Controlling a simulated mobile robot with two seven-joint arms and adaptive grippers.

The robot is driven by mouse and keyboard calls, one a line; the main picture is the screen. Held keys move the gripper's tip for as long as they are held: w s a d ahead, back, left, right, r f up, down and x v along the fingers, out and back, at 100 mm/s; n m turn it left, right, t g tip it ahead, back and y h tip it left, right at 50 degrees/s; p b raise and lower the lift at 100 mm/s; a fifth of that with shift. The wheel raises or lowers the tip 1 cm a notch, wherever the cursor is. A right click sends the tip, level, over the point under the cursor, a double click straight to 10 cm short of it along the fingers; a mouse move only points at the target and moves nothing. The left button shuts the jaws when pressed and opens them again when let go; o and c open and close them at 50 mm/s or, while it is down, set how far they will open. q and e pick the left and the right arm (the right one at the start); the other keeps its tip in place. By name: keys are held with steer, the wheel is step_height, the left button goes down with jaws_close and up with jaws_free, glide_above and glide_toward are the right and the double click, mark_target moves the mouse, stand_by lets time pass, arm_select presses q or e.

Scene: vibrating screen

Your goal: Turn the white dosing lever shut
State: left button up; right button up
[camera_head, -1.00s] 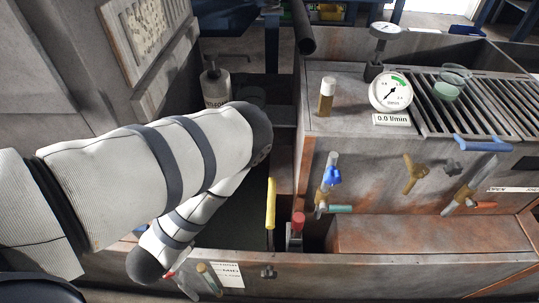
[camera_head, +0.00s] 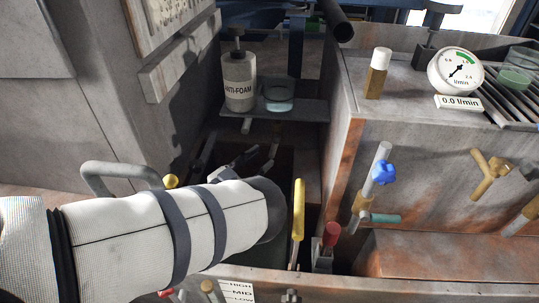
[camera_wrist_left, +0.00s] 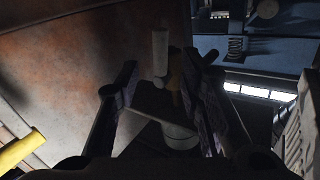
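The white dosing lever shows in the left wrist view as a pale upright bar (camera_wrist_left: 160,53), with a dim brass-coloured part beside it. In the head view a short pale stub (camera_head: 246,126) under the small shelf looks like the same lever. My left gripper (camera_wrist_left: 168,75) is open, its dark fingers on either side of the lever with gaps visible. I cannot tell whether the lever lies fully between the fingertips in depth. In the head view the left gripper (camera_head: 248,160) is small and dark below the shelf, partly hidden by my arm. My right gripper is not in view.
The shelf (camera_head: 308,112) holds an anti-foam bottle (camera_head: 239,82) and a glass cup (camera_head: 279,97). A yellow handle (camera_head: 298,211) and a red-capped part (camera_head: 330,234) stand right of my arm. A blue-knobbed valve (camera_head: 383,173) is on the rusty wall. The gauge display reads 0.0 l/min.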

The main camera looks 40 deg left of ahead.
mark_target(271, 151)
arm_select(q)
steer(key=w+b, duration=0.1)
steer(key=w, duration=0.4)
steer(key=shift+d, duration=0.15)
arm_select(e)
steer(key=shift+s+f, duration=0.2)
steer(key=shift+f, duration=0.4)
arm_select(q)
steer(key=shift+c, duration=0.6)
jaws_close()
